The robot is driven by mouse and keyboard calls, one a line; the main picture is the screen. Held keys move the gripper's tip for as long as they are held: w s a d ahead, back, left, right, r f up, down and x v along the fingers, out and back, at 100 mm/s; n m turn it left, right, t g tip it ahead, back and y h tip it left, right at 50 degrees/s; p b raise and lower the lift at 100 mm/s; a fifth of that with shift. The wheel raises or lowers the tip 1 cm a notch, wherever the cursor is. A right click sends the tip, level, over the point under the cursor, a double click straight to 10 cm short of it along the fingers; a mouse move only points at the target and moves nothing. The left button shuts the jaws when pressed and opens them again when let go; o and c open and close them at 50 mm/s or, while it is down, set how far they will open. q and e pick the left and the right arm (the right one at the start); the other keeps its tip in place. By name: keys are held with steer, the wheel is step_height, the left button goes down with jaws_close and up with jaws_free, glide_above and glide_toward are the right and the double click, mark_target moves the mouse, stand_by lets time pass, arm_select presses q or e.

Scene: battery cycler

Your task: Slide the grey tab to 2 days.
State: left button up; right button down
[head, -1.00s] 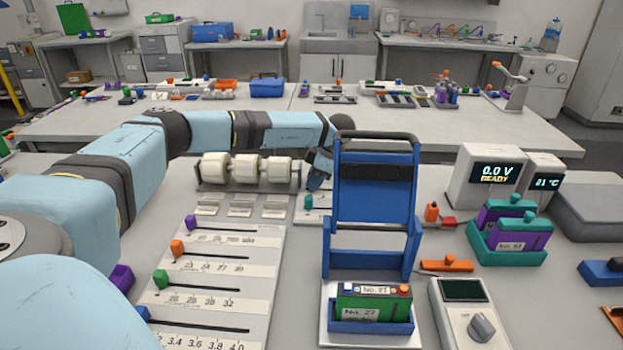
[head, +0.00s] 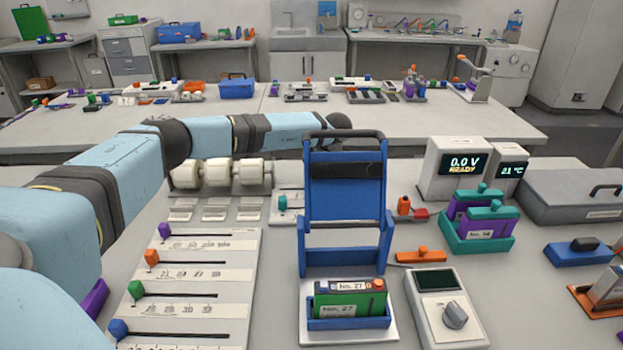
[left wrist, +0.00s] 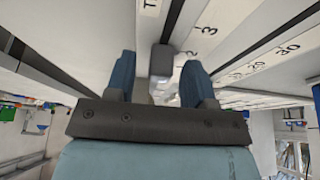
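In the left wrist view, a grey tab (left wrist: 161,60) stands on a pale scale panel (left wrist: 215,22) printed with numbers such as 2 and 3. My left gripper (left wrist: 160,80) has its two blue fingers apart, and the tab shows in the gap between them. I cannot tell whether either finger touches it. In the head view my left arm reaches over the table, and its gripper is hidden behind the raised blue frame (head: 345,190). I do not see the grey tab in the head view. My right gripper is in neither view.
A slider board (head: 195,290) with purple, orange, green and blue tabs lies at the front left. A teal tab (head: 283,202) stands beside the blue frame. White rollers (head: 219,172) sit behind the board. A meter (head: 440,305) and teal battery tray (head: 480,245) are at right.

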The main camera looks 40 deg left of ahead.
arm_select(q)
steer(key=v, duration=1.4)
steer(key=shift+s+a, duration=0.1)
